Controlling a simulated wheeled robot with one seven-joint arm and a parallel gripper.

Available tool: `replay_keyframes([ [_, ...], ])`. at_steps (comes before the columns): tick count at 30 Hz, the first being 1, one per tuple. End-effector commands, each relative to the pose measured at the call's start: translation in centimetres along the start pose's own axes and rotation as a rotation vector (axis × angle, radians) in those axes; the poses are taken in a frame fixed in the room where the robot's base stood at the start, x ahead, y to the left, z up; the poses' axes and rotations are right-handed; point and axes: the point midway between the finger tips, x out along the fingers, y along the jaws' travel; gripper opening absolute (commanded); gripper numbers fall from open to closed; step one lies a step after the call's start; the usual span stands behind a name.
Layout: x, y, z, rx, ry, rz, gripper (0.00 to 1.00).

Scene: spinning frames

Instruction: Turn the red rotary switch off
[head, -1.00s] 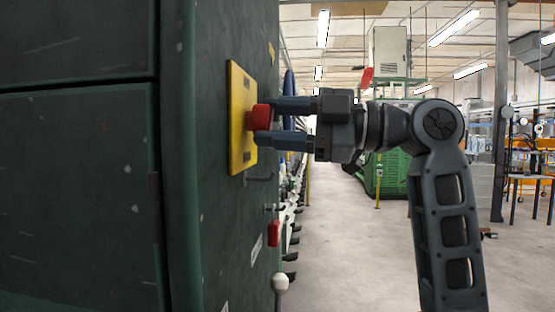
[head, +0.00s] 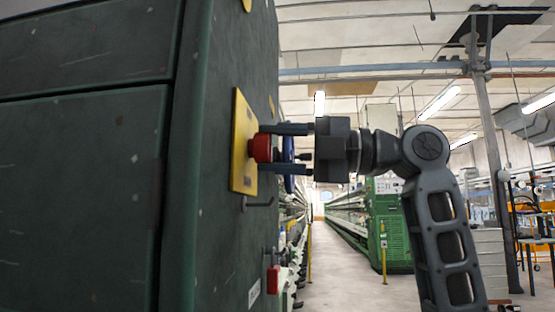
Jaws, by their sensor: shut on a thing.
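The red rotary switch (head: 262,148) sticks out of a yellow plate (head: 243,146) on the side of the dark green cabinet (head: 228,225). My gripper (head: 268,149) reaches it from the right. One finger lies above the knob and one below, and the gripper is shut on it. The fingers partly cover the knob's edges. Its exact turn angle cannot be made out.
Green machines (head: 385,235) stand in the background on the right. The floor aisle (head: 335,275) between is clear.

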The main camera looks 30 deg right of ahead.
Motion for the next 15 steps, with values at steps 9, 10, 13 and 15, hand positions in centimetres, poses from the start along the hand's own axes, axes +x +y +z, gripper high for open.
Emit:
replay_keyframes([
  [9,-0.04,-0.18,-0.06,-0.034,0.005,-0.004,0.2],
  [10,-0.04,-0.18,-0.06,-0.034,0.005,-0.004,0.2],
  [13,-0.04,-0.18,-0.05,-0.034,0.004,-0.004,0.2],
  [15,-0.04,-0.18,-0.05,-0.034,0.004,-0.004,0.2],
])
